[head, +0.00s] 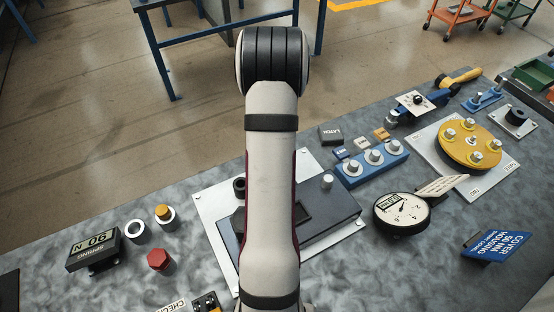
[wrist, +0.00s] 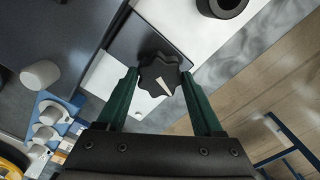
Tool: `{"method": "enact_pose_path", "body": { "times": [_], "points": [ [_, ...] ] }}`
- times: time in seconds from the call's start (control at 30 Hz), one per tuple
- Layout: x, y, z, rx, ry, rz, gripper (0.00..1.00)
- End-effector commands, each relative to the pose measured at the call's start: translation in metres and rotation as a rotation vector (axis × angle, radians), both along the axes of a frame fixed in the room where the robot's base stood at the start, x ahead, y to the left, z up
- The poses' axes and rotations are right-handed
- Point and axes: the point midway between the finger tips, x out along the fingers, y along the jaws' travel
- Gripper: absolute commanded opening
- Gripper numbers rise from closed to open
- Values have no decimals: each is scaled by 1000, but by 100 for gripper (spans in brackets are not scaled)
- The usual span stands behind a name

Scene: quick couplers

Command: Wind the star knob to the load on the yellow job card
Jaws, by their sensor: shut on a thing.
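In the wrist view the black star knob (wrist: 160,76) has a white pointer mark that points down and slightly right. My gripper (wrist: 160,82) has its two green fingers on either side of the knob and is shut on it. The knob sits by a pale plate next to a dark block. In the head view my arm hides the gripper and the knob. The dark fixture (head: 330,213) on a white plate shows partly behind the arm. A dark display (head: 94,248) at the left shows upside-down figures that seem to read 90 N. I cannot make out a yellow job card.
A round dial gauge (head: 402,212), a blue block with several pale knobs (head: 372,163) and a yellow disc (head: 468,143) stand to the right. A red hex piece (head: 158,260) and a white ring (head: 134,231) lie left.

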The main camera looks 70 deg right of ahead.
Motion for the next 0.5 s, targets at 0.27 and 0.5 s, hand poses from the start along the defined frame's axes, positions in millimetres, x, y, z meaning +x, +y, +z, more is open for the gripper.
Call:
{"method": "enact_pose_path", "body": {
  "times": [0.27,0.5],
  "points": [
    [0,1,0,2,0,-74,13],
    [0,1,0,2,0,-87,13]
  ]
}}
